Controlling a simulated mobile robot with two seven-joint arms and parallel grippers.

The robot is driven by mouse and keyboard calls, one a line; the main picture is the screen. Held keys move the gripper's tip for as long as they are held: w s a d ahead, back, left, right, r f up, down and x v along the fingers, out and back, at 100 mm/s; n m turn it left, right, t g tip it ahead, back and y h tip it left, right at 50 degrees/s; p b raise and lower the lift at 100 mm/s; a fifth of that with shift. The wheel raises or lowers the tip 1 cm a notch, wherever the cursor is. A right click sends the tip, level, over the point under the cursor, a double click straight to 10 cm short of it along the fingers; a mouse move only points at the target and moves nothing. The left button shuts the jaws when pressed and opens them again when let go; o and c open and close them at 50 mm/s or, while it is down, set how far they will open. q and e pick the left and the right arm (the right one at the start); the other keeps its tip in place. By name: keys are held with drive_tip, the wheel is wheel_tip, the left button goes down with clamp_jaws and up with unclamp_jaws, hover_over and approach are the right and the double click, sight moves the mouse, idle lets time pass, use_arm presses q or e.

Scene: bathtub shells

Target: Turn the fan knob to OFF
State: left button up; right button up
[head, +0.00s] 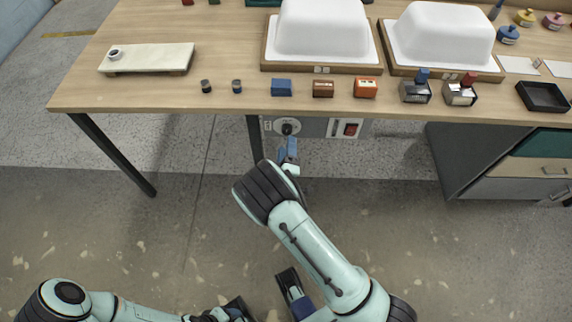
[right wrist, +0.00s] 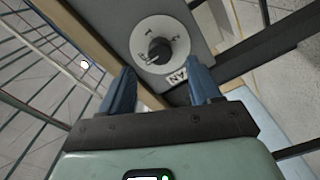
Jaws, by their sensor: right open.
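The fan knob (head: 287,127) is a small black knob on a round white dial, on the grey panel under the table's front edge. In the right wrist view the black knob (right wrist: 159,51) shows on its white dial, just beyond my fingertips. My right gripper (head: 288,151) is in front of the panel, close to the dial. In the wrist view my right gripper (right wrist: 160,72) has its two blue fingers spread apart, with nothing between them and the knob ahead of the gap. My left gripper (head: 238,309) is low at the bottom edge, partly cut off.
A red switch (head: 350,129) sits on the panel right of the dial. The wooden tabletop (head: 228,60) above holds white tub shells (head: 322,28), small boxes and stamps along the front. Table legs (head: 118,160) and a drawer cabinet (head: 510,165) flank the open floor.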

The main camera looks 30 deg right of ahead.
drive_tip(key=v, duration=0.7)
drive_tip(key=shift+s+a, duration=0.15)
drive_tip(key=shift+s, duration=0.05)
drive_tip(key=s+d+f+m+g+y, duration=0.2)
drive_tip(key=s+f+m+g, duration=0.15)
drive_tip(key=f, duration=0.65)
drive_tip(key=s+a+f+m+g+y, duration=0.2)
drive_tip(key=s+a+f+g+y, duration=0.15)
drive_tip(key=s+f, duration=0.35)
drive_tip(key=s+a+f+m+g+y, duration=0.3)
drive_tip(key=s+f+g, duration=0.2)
drive_tip(key=s, duration=0.3)
drive_tip(key=s+a+r+m+g+y, duration=0.1)
drive_tip(key=s+a+m+g+y, duration=0.35)
drive_tip(key=s, duration=0.45)
wheel_tip(320, 180, up, 12)
drive_tip(key=w+a+n+p, duration=0.1)
drive_tip(key=n+p, duration=0.1)
drive_tip(key=p, duration=1)
drive_tip(key=shift+w+a+f+p, duration=0.2)
drive_tip(key=shift+w+a+p, duration=0.05)
drive_tip(key=shift+w+p, duration=0.1)
